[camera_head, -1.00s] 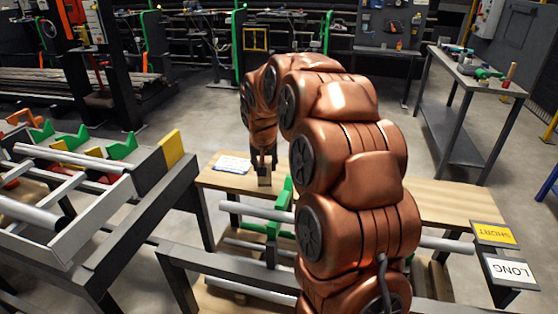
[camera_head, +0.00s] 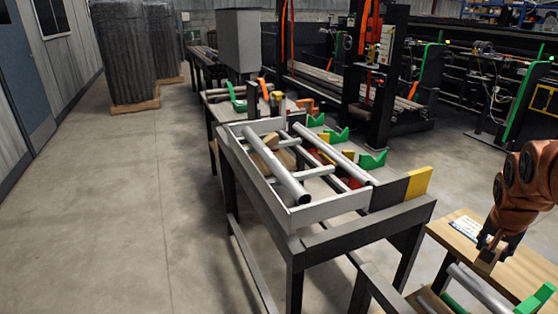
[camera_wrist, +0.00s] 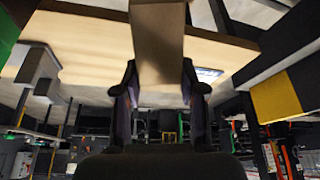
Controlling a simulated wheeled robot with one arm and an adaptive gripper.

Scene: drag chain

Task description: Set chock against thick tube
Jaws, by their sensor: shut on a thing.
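My gripper (camera_head: 490,248) is at the right edge of the head view, above the wooden bench. It is shut on a tan wooden block, the chock (camera_head: 486,263). In the wrist view the chock (camera_wrist: 158,42) sits between both fingers of my gripper (camera_wrist: 158,84). Two grey tubes lie on the pale metal frame (camera_head: 335,205) in the middle of the head view. The left one (camera_head: 276,166) looks like the thick tube; the right one (camera_head: 337,153) looks thinner. My gripper is well to the right of both.
Wooden blocks (camera_head: 262,143) lie beside the left tube. A yellow and black end plate (camera_head: 418,182) stands at the frame's near right corner. Green V-shaped supports (camera_head: 372,160) stand along its right side. The floor (camera_head: 140,220) to the left is clear.

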